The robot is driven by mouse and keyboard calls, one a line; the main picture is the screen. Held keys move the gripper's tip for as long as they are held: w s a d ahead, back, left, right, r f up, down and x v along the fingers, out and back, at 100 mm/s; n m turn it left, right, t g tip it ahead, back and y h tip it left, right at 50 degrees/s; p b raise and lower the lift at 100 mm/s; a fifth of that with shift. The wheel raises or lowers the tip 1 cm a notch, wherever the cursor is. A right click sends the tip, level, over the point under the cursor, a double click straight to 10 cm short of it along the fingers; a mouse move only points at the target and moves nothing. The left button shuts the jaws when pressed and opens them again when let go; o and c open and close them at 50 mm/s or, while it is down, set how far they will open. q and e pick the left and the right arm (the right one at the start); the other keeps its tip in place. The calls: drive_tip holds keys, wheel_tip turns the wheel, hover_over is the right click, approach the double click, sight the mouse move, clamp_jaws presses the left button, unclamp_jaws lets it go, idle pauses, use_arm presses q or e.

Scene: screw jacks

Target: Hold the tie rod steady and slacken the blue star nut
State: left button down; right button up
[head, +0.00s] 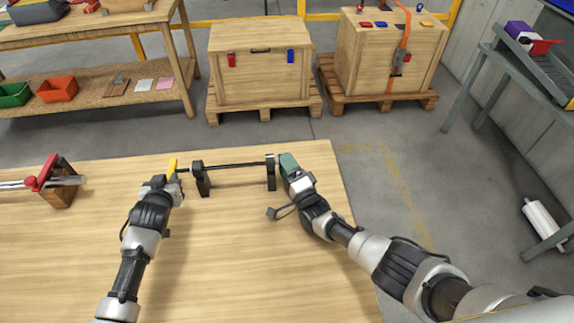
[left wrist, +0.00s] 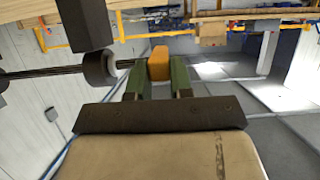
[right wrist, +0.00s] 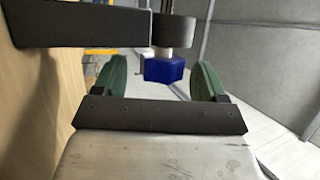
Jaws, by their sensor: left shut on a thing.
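The dark tie rod (head: 235,165) lies level across two black stands on the wooden table. A yellow block (left wrist: 159,63) is at its left end, and it also shows in the head view (head: 172,165). My left gripper (left wrist: 157,75) is shut on this yellow block, with a green finger on each side. The blue star nut (right wrist: 165,71) is at the rod's right end, past the right stand. My right gripper (right wrist: 158,82) is open with its green fingers either side of the nut, a gap showing at both sides. In the head view my right gripper (head: 288,162) mostly hides the nut.
A wooden block with a red clamp (head: 42,180) and metal bars stands at the table's left. The black stands (head: 202,180) and (head: 271,173) flank the rod's middle. The table front (head: 235,270) is clear. Wooden crates (head: 260,75) stand on pallets beyond.

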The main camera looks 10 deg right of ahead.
drive_tip(key=shift+w+d+r, duration=0.1)
idle(0.5)
drive_tip(key=shift+g+h, duration=0.3)
drive_tip(key=shift+r+m+g+h, duration=0.15)
drive_tip(key=shift+m+g+h, duration=0.65)
drive_tip(key=shift+g, duration=0.4)
drive_tip(key=shift+a+r+m+g, duration=0.3)
drive_tip(key=shift+a+m+g, duration=0.15)
drive_tip(key=shift+g, duration=0.25)
drive_tip(key=shift+r+g, duration=0.1)
drive_tip(key=shift+g, duration=0.2)
